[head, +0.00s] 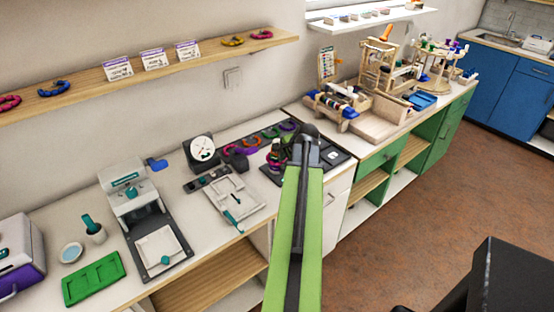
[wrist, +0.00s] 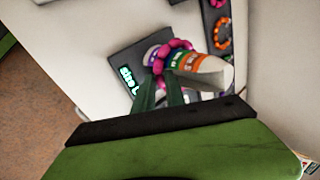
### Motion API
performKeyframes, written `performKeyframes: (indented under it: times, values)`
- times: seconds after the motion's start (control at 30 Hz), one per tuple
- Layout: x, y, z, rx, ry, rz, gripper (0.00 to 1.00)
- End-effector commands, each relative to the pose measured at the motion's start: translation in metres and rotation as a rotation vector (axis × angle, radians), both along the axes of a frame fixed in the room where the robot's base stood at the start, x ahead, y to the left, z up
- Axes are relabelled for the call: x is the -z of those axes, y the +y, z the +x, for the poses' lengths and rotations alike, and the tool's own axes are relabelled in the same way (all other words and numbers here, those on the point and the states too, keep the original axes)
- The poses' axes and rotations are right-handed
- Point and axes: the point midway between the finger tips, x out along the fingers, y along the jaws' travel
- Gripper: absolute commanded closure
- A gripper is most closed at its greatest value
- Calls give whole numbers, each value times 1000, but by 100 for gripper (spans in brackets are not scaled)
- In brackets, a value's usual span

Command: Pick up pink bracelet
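A pink beaded bracelet (wrist: 172,50) sits around or against a white cone with purple, green and orange bands (wrist: 200,66) in the wrist view. In the head view the pink bracelet (head: 274,159) shows small, just left of my gripper (head: 307,140). In the wrist view the two dark green fingers of my gripper (wrist: 160,76) reach up to the bracelet's near side, with a bead at or between their tips. Whether they press on it cannot be told. The cone's far side and part of the bracelet are hidden.
A dark board with several coloured bracelets (wrist: 220,38) lies beside the cone. A dark plate with a lit label (wrist: 128,78) is near the fingers. The wall shelf (head: 190,65) holds more bracelets and cards. A dial scale (head: 201,150) stands to the left.

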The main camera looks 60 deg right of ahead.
Motion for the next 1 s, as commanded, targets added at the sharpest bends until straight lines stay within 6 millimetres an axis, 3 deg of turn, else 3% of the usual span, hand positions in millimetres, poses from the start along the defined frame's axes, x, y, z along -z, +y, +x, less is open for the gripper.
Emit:
performKeyframes:
  times: [0.47, 0.67, 0.9, 1.0]
  values:
    - [-6, -1, 0, 1, -1, -1, 100]
    - [-37, -1, -1, 1, -1, -1, 100]
    - [-90, -1, -1, 2, -1, 0, 100]
    - [-101, -1, -1, 2, -1, 0, 100]
